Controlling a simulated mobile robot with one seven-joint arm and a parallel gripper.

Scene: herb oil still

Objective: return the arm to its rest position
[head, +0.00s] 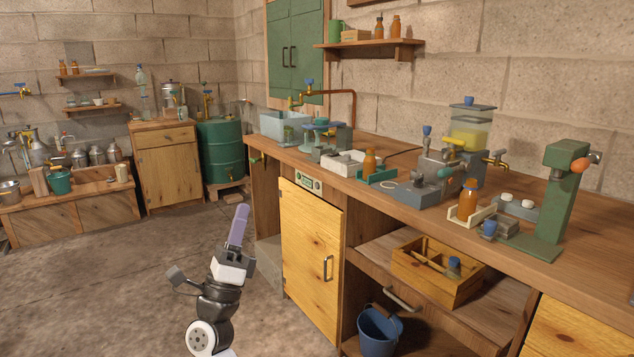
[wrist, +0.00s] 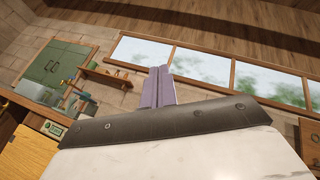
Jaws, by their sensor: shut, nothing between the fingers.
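My gripper (head: 239,225) stands in the lower middle of the head view, in front of the workbench. Its purple fingers point up and lie together, with nothing between them. In the wrist view the shut fingers (wrist: 158,86) point toward the upper wall and window. My arm is folded upright below the gripper, over the open floor, apart from the bench and its yellow cupboard door (head: 310,260). The lower part of the arm is cut off by the picture's bottom edge.
The wooden workbench (head: 400,208) with bottles and devices runs along the right. A blue bucket (head: 378,332) and a wooden crate (head: 437,277) sit below its top. A green barrel (head: 220,152) stands at the back. The floor (head: 110,280) on the left is clear.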

